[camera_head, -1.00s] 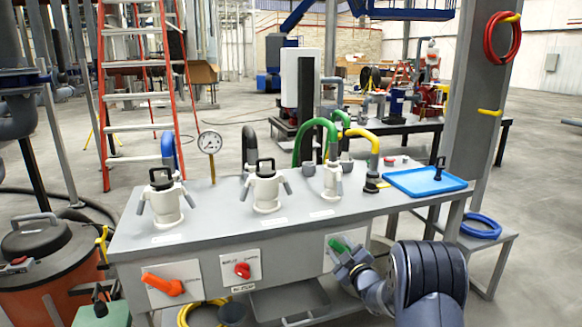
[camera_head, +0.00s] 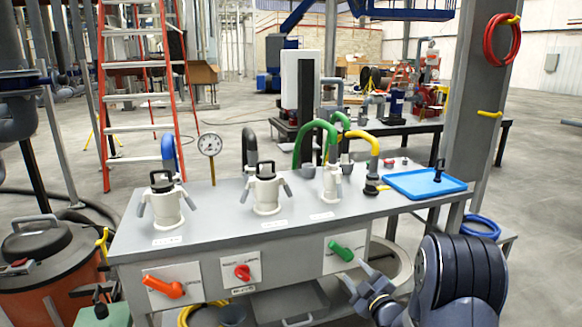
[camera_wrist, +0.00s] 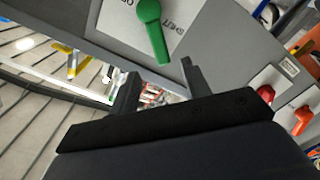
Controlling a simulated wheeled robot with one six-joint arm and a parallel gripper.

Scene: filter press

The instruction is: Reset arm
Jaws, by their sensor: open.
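My gripper (camera_head: 358,280) is at the lower right in the head view, in front of the bench's front panel. It is open and empty, with its two fingers apart. It stands a little below and right of the green handle (camera_head: 341,251), clear of it. In the wrist view my gripper's fingers (camera_wrist: 158,85) show dark and spread, and the green handle (camera_wrist: 151,30) lies beyond them on its white plate. The green handle slants down to the right in the head view.
The grey bench (camera_head: 225,218) carries white fittings, a pressure gauge (camera_head: 210,145) and a blue tray (camera_head: 425,183). An orange handle (camera_head: 164,286) and a red knob (camera_head: 243,272) are on its front. A grey column (camera_head: 470,130) and a blue hose coil (camera_head: 480,226) stand at right.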

